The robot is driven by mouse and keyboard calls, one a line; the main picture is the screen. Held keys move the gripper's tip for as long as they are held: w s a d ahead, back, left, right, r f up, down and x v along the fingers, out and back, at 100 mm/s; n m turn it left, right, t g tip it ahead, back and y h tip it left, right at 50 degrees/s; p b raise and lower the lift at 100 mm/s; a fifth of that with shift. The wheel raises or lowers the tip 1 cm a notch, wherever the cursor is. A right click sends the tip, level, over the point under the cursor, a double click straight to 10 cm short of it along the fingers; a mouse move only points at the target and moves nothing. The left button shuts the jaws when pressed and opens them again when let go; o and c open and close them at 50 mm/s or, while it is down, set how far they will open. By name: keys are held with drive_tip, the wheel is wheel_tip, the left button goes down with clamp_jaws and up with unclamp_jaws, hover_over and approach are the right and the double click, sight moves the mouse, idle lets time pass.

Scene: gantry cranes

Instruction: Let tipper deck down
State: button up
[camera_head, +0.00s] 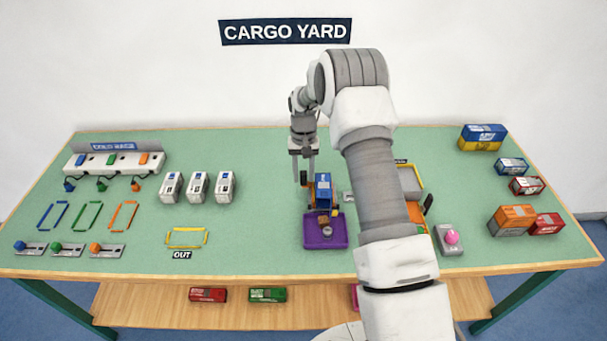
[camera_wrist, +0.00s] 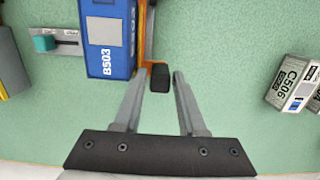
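The tipper shows as an orange frame (camera_wrist: 150,30) with a black grip (camera_wrist: 160,78) beside a blue container marked 8503 (camera_wrist: 107,40). In the head view the blue container (camera_head: 322,188) stands behind a purple tray (camera_head: 325,238), with small items at the tray's back. The deck seems tilted up, but its angle is hard to tell. My gripper (camera_head: 303,168) points down just left of and behind the blue container. In the wrist view its fingers are open, with the black grip between the tips and gaps on both sides. The deck's underside is hidden.
A grey plate with a teal lever (camera_wrist: 45,42) lies near the blue container. Several grey-white containers (camera_head: 198,187) stand to the left. My arm hides part of the yellow-framed unit (camera_head: 410,178) on the right. A pink button box (camera_head: 451,238) stands further right.

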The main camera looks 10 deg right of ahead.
wheel_tip(320, 180, up, 17)
drive_tip(key=w, duration=0.1)
drive_tip(key=shift+w+d+r+p, duration=0.15)
drive_tip(key=shift+w+r+p, duration=0.1)
drive_tip(key=shift+p, duration=0.15)
idle(0.4)
